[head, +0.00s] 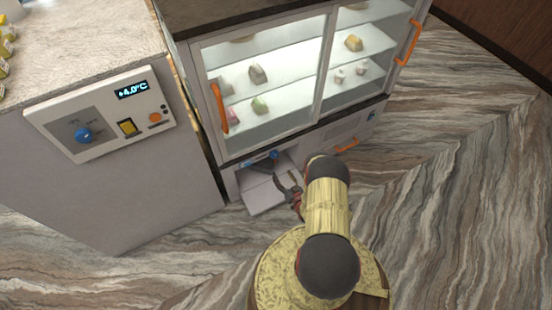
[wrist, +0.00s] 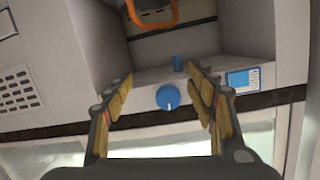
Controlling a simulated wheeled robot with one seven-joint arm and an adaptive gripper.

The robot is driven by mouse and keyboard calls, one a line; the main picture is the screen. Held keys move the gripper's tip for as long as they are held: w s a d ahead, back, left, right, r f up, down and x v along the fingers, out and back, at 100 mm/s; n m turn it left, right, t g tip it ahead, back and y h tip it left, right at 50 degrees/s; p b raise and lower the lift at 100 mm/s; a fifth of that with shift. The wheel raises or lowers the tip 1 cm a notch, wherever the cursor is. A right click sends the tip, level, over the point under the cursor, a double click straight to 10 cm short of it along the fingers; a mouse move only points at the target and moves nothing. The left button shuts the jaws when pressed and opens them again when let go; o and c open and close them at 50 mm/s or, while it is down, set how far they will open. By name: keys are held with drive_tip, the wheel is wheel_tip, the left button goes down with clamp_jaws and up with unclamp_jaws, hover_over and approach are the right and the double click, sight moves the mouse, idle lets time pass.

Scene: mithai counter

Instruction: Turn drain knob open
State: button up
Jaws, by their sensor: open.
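A round blue knob (wrist: 168,97) with a white mark on its face sits on a pale panel in the wrist view. It appears between the two fingers of my gripper (wrist: 161,76), which are spread on either side with gaps and hold nothing. In the head view, a blue knob (head: 274,155) shows at the top of the open recess low on the display case, and my gripper (head: 287,184) is in front of that recess. Whether a fingertip touches the knob cannot be told.
A pale flap (head: 270,197) sticks out below the recess. The glass display case (head: 262,92) has orange handles. An orange handle (wrist: 152,17) also shows in the wrist view. A counter panel (head: 100,112) with another blue knob and a +4.0°C display is at left. Open floor lies right.

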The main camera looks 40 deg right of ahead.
sight(275, 157)
drive_tip(key=shift+w+d+r+t+h+b, duration=0.1)
drive_tip(key=shift+w+d+r+t+b, duration=0.3)
drive_tip(key=shift+w+r, duration=0.8)
drive_tip(key=shift+w+d+r+t+h+b, duration=0.1)
drive_tip(key=shift+w+d+r+t+b, duration=0.45)
drive_tip(key=shift+w, duration=1.1)
drive_tip(key=shift+w+d+r+t+h+b, duration=0.15)
drive_tip(key=shift+w+d+r, duration=0.2)
drive_tip(key=shift+w+r, duration=0.9)
drive_tip(key=shift+w+f, duration=0.15)
drive_tip(key=c, duration=0.3)
drive_tip(key=c, duration=0.8)
drive_tip(key=shift+c, duration=0.3)
